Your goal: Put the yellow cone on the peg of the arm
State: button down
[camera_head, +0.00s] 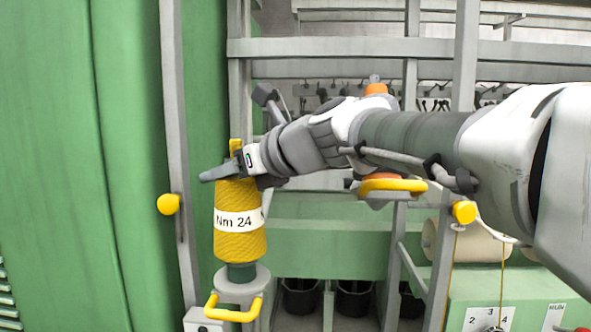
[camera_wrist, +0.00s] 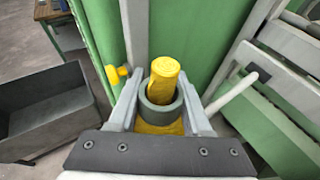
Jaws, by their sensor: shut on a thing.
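The yellow cone (camera_head: 240,222), with a white "Nm 24" label, stands upright at left of centre in the head view. My gripper (camera_head: 238,172) is shut on its top end, coming from the right. In the wrist view my gripper (camera_wrist: 160,98) has a finger on each side of the cone's grey-green tube rim (camera_wrist: 161,104). The yellow peg (camera_wrist: 164,72) sticks up through that rim, so the cone is around it. The cone's dark green lower end (camera_head: 241,272) is at the grey round base of the arm (camera_head: 238,287); whether they touch is unclear.
A yellow handle (camera_head: 233,310) is in front of the base. A grey post with a yellow knob (camera_head: 168,204) and a green panel (camera_head: 125,150) stand close left. Another yellow handle (camera_head: 394,185) is right, below my arm. A dark grey bin (camera_wrist: 45,110) is left in the wrist view.

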jog(key=shift+f+b, duration=0.9)
jog(key=shift+f, duration=0.5)
jog(key=shift+c, duration=1.3)
grip_release()
jog(key=shift+f, duration=0.1)
jog(key=shift+s+d, duration=0.1)
jog(key=v, duration=1.7)
jog(key=shift+d, duration=0.1)
